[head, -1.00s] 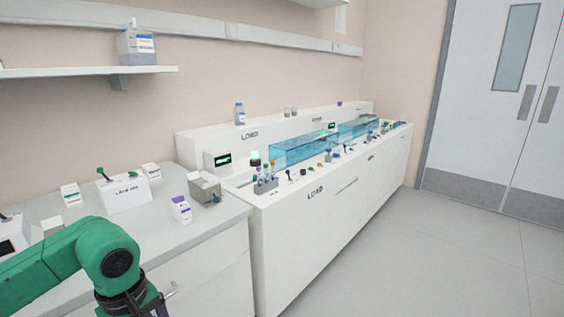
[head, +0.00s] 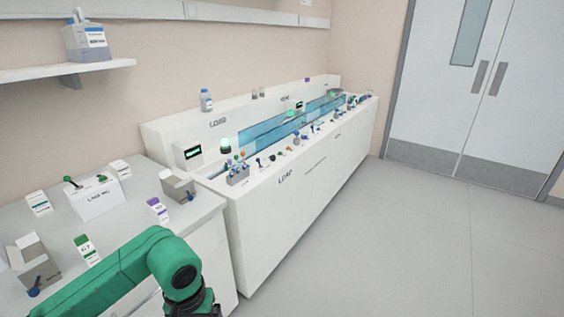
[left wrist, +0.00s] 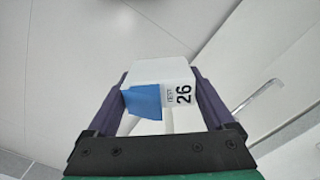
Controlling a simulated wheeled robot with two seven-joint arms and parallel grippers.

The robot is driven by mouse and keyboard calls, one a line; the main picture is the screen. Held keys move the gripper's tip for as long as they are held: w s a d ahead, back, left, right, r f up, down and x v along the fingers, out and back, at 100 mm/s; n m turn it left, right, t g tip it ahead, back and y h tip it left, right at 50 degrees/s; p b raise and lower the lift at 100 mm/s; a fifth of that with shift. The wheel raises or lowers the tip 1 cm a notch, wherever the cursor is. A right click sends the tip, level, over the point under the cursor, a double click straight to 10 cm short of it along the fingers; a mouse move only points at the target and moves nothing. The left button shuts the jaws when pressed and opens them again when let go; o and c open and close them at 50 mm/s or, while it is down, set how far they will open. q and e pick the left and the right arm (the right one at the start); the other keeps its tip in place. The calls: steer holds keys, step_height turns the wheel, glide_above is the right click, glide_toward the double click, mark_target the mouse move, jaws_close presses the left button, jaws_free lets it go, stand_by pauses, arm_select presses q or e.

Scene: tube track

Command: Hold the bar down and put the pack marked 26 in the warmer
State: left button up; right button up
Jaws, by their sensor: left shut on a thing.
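The pack marked 26 (left wrist: 178,95) is a white box with a blue patch, seen in the left wrist view. My left gripper (left wrist: 160,88) is shut on it, a finger on each side. In the head view my green left arm reaches in along the bottom and its jaws and the pack are cut off by the lower edge. A grey box (head: 38,270) with a raised flap and a blue knob stands on the counter at left, and a similar grey box (head: 178,190) stands farther back. I cannot tell which is the warmer or where the bar is. My right gripper is not in view.
A white box with green levers (head: 97,200), a green-marked carton (head: 87,249) and a purple-marked carton (head: 157,210) stand on the counter (head: 125,222). A long white bench (head: 290,205) with blue tanks and small items runs back. The floor (head: 420,240) at right is clear.

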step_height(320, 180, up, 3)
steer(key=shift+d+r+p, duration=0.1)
steer(key=shift+p, duration=0.45)
